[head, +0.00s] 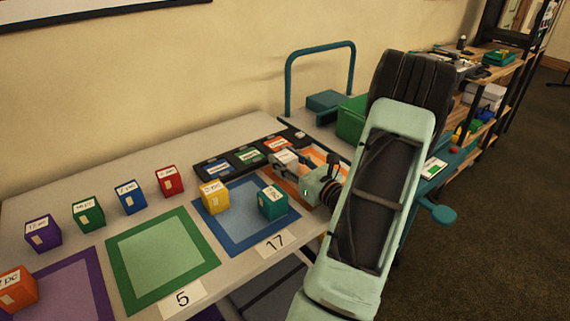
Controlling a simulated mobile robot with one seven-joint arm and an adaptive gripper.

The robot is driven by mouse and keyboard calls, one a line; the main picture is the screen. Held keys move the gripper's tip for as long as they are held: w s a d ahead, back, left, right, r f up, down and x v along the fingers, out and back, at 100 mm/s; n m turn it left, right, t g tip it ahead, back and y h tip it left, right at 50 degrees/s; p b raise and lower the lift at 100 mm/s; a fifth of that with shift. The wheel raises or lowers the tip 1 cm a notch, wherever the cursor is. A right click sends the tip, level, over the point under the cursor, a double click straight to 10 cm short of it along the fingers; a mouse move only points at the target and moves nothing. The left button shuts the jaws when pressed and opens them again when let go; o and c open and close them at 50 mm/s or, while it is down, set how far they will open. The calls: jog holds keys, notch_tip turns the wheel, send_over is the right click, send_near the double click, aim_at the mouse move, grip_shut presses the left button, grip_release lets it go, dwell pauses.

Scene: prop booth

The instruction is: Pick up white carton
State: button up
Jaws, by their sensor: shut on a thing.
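My gripper (298,168) reaches in from the right, low over the back right part of the table, above an orange-framed mat. It is shut on a small whitish box, which looks like the white carton (285,157). The carton shows at the fingertips and is partly hidden by my gripper. I cannot tell whether it touches the table or is held above it.
A teal box (272,202) and a yellow box (215,197) stand on the blue-framed mat (226,240), left of my gripper. A dark tray (212,170) with coloured labelled cards lies behind. Purple, green, blue and red boxes stand further left. The green-framed mat (117,274) is empty.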

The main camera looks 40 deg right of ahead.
aim_at(285, 156)
jog(key=shift+r, duration=0.1)
jog(key=shift+r, duration=0.55)
notch_tip(285, 156, up, 3)
jog(key=shift+s+a+f+p, duration=0.1)
jog(key=shift+a+f+p, duration=0.05)
jog(key=shift+p, duration=0.4)
jog(key=s+a+r+p, duration=0.5)
jog(key=s+a+r, duration=0.1)
jog(key=a+r, duration=0.1)
jog(key=shift+a+r, duration=0.4)
jog(key=shift+r, duration=0.05)
jog(key=s+a+p, duration=0.1)
jog(key=p, duration=0.5)
jog(key=s+a+r+p, duration=0.1)
jog(key=p, duration=0.5)
jog(key=shift+s+a+r, duration=0.1)
jog(key=shift+a+r, duration=0.05)
jog(key=shift+a, duration=0.25)
